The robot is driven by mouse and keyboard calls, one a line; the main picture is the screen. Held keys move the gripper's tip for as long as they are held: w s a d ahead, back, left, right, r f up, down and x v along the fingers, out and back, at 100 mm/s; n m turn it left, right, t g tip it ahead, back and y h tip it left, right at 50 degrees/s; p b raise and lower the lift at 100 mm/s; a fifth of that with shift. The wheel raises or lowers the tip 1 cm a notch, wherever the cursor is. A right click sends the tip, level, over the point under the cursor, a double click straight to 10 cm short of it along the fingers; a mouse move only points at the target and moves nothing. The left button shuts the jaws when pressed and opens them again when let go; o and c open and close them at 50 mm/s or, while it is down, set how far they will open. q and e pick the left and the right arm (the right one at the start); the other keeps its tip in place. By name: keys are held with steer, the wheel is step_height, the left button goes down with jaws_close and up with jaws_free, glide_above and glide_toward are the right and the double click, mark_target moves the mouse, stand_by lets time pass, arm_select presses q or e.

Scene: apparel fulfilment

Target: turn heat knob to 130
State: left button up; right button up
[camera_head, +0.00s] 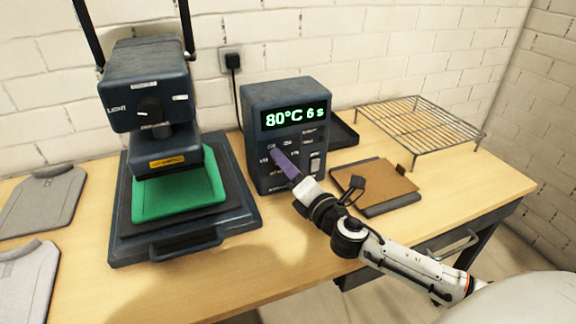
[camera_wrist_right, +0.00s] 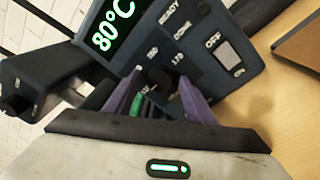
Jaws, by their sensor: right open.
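The dark control box (camera_head: 287,94) stands on the table, its green display (camera_head: 295,115) reading 80°C 6 s. The display also shows in the right wrist view (camera_wrist_right: 113,27), cut off after 80°C. My right gripper (camera_head: 279,158) reaches the box's front face with its purple fingers. In the right wrist view its fingers (camera_wrist_right: 158,82) are open, one on each side of a dark round knob (camera_wrist_right: 158,76). I cannot tell whether they touch it. In the head view the fingers hide this knob. My left gripper is not in view.
A heat press (camera_head: 150,75) with a green piece (camera_head: 180,192) on its lower plate stands left of the box. A brown board (camera_head: 380,185) and a wire rack (camera_head: 420,128) lie to the right. Grey garments (camera_head: 40,200) lie at the left edge.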

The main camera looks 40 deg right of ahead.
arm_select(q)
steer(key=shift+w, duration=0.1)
arm_select(e)
steer(key=c, duration=1)
arm_select(q)
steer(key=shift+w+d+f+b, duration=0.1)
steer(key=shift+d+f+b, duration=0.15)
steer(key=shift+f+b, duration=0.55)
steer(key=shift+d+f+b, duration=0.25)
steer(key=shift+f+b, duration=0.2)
steer(key=shift+b, duration=0.65)
arm_select(e)
steer(key=shift+f+m+t+h, duration=0.1)
steer(key=shift+m+t+h, duration=0.2)
steer(key=shift+m, duration=2.75)
steer(key=shift+f+m+t+h, duration=0.1)
steer(key=shift+m+h, duration=0.3)
steer(key=shift+m, duration=2.65)
steer(key=shift+c, duration=0.2)
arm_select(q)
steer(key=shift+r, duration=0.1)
arm_select(e)
steer(key=o, duration=1)
steer(key=shift+o, duration=0.2)
steer(key=shift+s+a, duration=0.1)
